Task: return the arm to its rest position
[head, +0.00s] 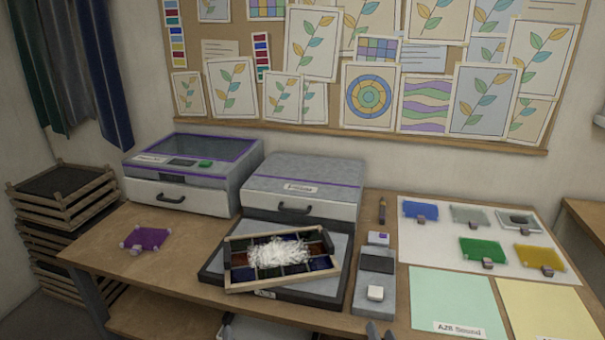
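My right gripper (380,333) only just shows at the bottom edge, in front of the table's front edge. Its two dark fingertips stand a little apart with nothing seen between them; the rest of it is out of the picture. My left gripper is not in view.
The wooden table (185,262) carries a wood-framed tray (236,288) with white shreds over dark panes, on a dark-edged board. Two grey machines (185,195) stand behind. A purple pane (146,238) lies left. Several coloured panes lie on a white sheet (425,250) at right.

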